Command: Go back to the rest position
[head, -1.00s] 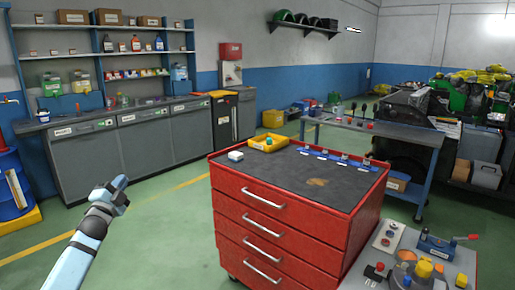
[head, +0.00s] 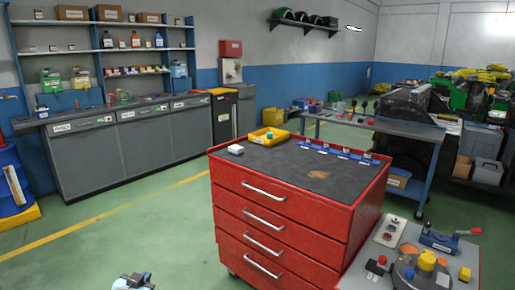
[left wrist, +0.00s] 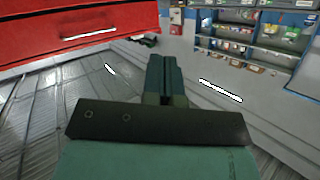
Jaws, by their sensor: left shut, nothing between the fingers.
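My left gripper (head: 133,281) shows at the bottom edge of the head view, left of the red drawer cabinet (head: 270,215). In the left wrist view my left gripper (left wrist: 164,60) has its fingers pressed together with nothing between them. It points over open floor and touches nothing that I can see. My right gripper is not in any view.
A grey workbench (head: 140,150) lines the back left wall. A blue drum (head: 10,185) stands at the far left. The green floor (head: 100,240) between them is clear.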

